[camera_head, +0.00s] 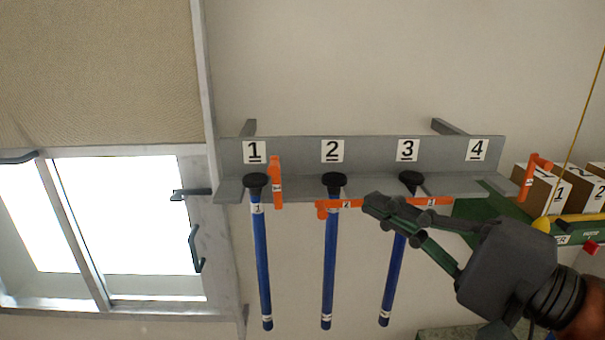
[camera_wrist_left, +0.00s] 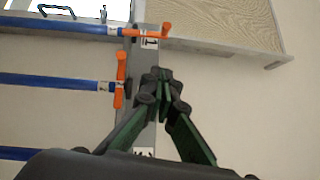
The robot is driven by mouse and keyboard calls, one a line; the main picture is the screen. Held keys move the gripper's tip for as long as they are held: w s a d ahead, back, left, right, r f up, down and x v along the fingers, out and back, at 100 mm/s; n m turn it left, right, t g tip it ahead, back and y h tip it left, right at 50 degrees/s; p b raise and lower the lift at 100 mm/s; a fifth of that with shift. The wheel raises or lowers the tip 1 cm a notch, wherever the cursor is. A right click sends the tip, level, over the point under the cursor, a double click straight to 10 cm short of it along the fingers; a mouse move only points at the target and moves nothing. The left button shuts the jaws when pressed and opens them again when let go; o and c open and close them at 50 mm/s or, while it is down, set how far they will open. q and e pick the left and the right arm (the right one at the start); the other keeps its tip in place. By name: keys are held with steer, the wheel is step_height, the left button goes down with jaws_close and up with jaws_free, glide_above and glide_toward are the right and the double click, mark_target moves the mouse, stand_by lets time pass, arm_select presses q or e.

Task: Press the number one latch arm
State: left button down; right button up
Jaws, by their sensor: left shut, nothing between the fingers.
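The number one latch arm (camera_head: 277,182) is orange and stands roughly upright beside the rod in slot 1, not across it. It also shows in the wrist view (camera_wrist_left: 150,33), near the top, lying along the rod's direction. The blue rod in slot 1 (camera_head: 262,265) hangs by its black head from the grey rack (camera_head: 370,155). My left gripper (camera_head: 372,203) is shut and empty, reaching in from the right, in front of the rack between slots 2 and 3. In the wrist view its closed fingertips (camera_wrist_left: 163,82) are apart from latch arm 1.
Orange latch arms 2 (camera_head: 330,206) and 3 (camera_head: 430,202) lie across their blue rods. Slot 4 has no rod; an orange latch arm (camera_head: 536,172) juts up at its right. Numbered boxes (camera_head: 547,190) stand at right. A window (camera_head: 145,225) is left; wall below the rods is clear.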

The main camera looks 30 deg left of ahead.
arm_select(q)
steer(key=p, duration=0.2)
glide_toward(276, 188)
step_height(276, 188, up, 4)
steer(key=w, duration=0.3)
steer(key=a, duration=0.1)
steer(key=s+a+p, duration=0.1)
steer(key=a, duration=0.1)
steer(key=a+p, duration=0.1)
steer(key=shift+s+a+r, duration=0.3)
steer(key=shift+s+a, duration=0.05)
arm_select(e)
steer(key=r, duration=0.1)
steer(key=w+r, duration=0.1)
steer(key=r, duration=0.2)
steer(key=shift+w+a+r, duration=0.2)
steer(key=shift+w+a, duration=0.1)
steer(key=shift+w, duration=0.1)
steer(key=shift+w, duration=0.25)
arm_select(q)
steer(key=shift+w, duration=0.1)
arm_select(e)
steer(key=shift+d, duration=0.1)
